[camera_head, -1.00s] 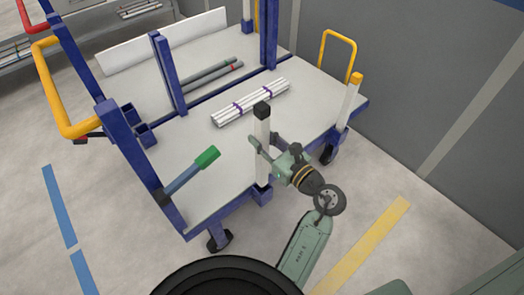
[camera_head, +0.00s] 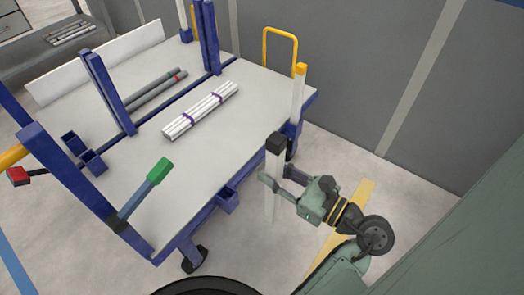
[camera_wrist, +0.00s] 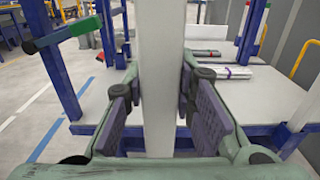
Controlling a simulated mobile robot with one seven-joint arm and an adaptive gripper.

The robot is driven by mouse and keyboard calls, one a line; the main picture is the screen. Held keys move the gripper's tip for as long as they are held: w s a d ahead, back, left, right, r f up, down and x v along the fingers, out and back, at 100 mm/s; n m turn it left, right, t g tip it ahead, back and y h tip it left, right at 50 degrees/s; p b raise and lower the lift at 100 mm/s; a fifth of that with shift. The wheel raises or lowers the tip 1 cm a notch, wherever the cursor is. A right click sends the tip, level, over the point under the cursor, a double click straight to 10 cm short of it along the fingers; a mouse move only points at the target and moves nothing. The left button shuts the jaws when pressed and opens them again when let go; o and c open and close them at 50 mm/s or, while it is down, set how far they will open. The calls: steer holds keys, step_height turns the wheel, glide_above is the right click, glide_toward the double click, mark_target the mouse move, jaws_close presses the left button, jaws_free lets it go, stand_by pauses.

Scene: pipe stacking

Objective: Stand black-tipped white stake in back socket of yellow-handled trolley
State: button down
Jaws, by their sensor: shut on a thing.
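The white stake (camera_head: 272,203) with a black tip (camera_head: 276,142) stands upright in my gripper (camera_head: 275,182), which is shut on its upper half. The stake is off the trolley's near side, apart from it. In the wrist view the white shaft (camera_wrist: 157,70) fills the middle between the pads. A small blue socket (camera_head: 228,200) on the near edge looks empty, left of the stake. The stake's bottom end against the floor is hard to judge.
An orange-tipped white stake (camera_head: 298,95) stands at the trolley's far right corner. A white pipe bundle (camera_head: 200,112) and dark pipes (camera_head: 155,92) lie on the deck. Floor right of the trolley is open.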

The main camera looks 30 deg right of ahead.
mark_target(283, 149)
steer(key=shift+r+p, duration=3.4)
steer(key=shift+r, duration=1.6)
steer(key=shift+f, duration=0.1)
